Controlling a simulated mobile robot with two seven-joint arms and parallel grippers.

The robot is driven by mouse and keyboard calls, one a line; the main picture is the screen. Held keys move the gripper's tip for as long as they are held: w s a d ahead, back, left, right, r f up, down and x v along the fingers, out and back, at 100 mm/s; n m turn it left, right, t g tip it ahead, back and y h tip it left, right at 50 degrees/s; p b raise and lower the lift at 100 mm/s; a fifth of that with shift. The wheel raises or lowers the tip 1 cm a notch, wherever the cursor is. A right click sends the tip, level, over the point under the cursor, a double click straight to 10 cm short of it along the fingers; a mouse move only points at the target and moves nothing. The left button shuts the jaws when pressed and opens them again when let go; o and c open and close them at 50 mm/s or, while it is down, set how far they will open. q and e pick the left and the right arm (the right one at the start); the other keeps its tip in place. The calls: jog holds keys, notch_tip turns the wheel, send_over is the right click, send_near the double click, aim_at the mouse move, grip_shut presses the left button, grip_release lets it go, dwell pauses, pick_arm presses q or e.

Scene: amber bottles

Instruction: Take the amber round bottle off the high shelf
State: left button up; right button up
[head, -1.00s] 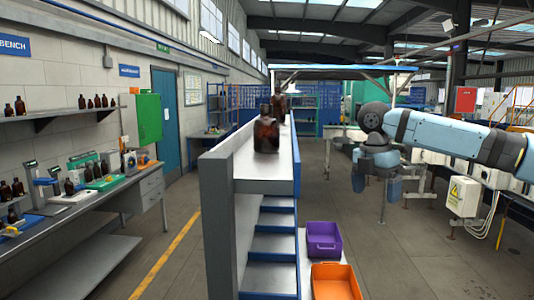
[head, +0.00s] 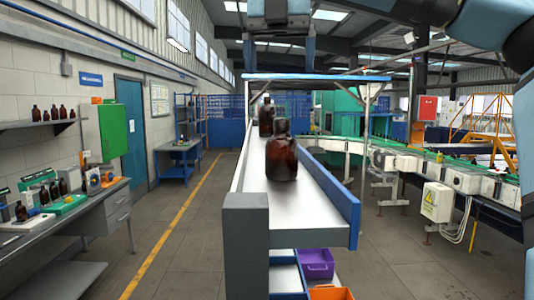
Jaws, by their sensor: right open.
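An amber bottle (head: 281,160) with a dark neck and cap stands upright on the near part of the high shelf (head: 305,222). A second amber bottle (head: 266,118) stands further back on the same shelf, partly hidden behind the first. My right gripper (head: 280,62) shows at the top of the head view with its two fingers apart and pointing down. It appears above the bottles and holds nothing. A gap shows between the fingers and the near bottle's cap. My left gripper is not in view.
A blue edge (head: 338,200) runs along the shelf's right side. Below are a purple bin (head: 317,263) and an orange bin (head: 331,293). A workbench (head: 100,210) with small bottles stands at left. A conveyor (head: 420,165) runs at right. The floor left of the shelf is clear.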

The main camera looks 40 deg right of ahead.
aim_at(282, 138)
jog(key=f, duration=0.1)
jog(key=s+f, duration=0.1)
jog(key=f, duration=0.1)
jog(key=shift+s+a+f, duration=0.1)
jog(key=shift+a+f, duration=0.05)
jog(key=f, duration=0.2)
jog(key=w+f, duration=0.1)
jog(key=f, duration=0.1)
jog(key=shift+d, duration=0.25)
jog(key=shift+s+f, duration=0.1)
jog(key=shift+f, duration=0.4)
notch_tip(282, 138, down, 4)
jog(key=shift+s+r+p, duration=0.1)
jog(key=shift+r+p, duration=0.15)
jog(key=shift+p, duration=0.3)
jog(key=shift+f, duration=0.35)
jog(key=shift+w+d+f, duration=0.1)
jog(key=shift+w+f, duration=0.1)
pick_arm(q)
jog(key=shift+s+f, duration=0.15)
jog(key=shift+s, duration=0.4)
